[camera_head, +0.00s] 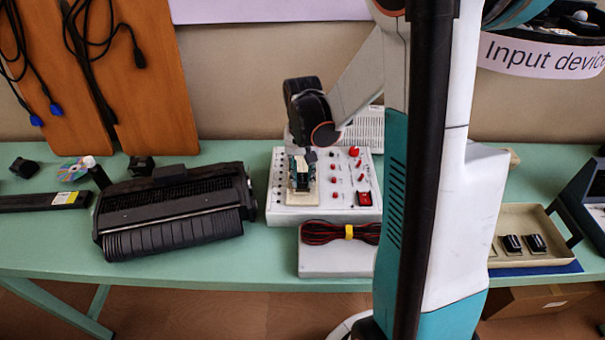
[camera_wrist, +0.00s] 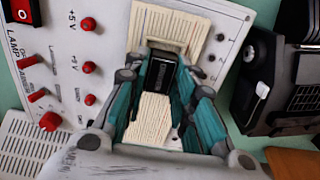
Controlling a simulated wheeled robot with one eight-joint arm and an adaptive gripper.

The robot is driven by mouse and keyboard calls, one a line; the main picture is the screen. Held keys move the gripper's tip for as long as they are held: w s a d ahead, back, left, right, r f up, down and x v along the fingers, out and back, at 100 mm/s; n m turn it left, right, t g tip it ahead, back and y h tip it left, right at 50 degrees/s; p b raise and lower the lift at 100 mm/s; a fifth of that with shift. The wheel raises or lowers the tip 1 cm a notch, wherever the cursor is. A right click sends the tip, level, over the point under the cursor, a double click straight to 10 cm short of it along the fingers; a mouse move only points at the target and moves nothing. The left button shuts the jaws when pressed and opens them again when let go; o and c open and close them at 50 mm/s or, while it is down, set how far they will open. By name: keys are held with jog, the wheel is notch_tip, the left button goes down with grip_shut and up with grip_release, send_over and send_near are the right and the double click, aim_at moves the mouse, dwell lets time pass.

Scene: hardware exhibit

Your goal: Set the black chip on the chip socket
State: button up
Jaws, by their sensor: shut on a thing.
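My gripper (camera_head: 301,178) points down over a white console (camera_head: 330,208). In the wrist view my gripper (camera_wrist: 160,52) is shut on a black chip (camera_wrist: 158,75) between its teal fingers. The cream ribbed chip socket (camera_wrist: 172,26) lies on the console beneath the chip and shows on both sides of it. In the head view the socket (camera_head: 302,208) shows below the fingers. I cannot tell whether the chip touches the socket; the fingers hide its sides.
The console has red knobs and a red switch (camera_head: 364,198). A black ribbed machine (camera_head: 175,230) stands left. A white box (camera_head: 335,262) with coiled leads (camera_head: 325,233) is in front. A tan tray (camera_head: 535,262) with black pieces is at the right.

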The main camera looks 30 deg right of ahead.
aim_at(302, 178)
jog(key=shift+f+b, duration=0.45)
jog(key=shift+f, duration=0.15)
jog(key=o, duration=0.7)
notch_tip(302, 178, up, 11)
jog(key=p, duration=0.8)
jog(key=shift+a+r, duration=0.1)
dwell(0.6)
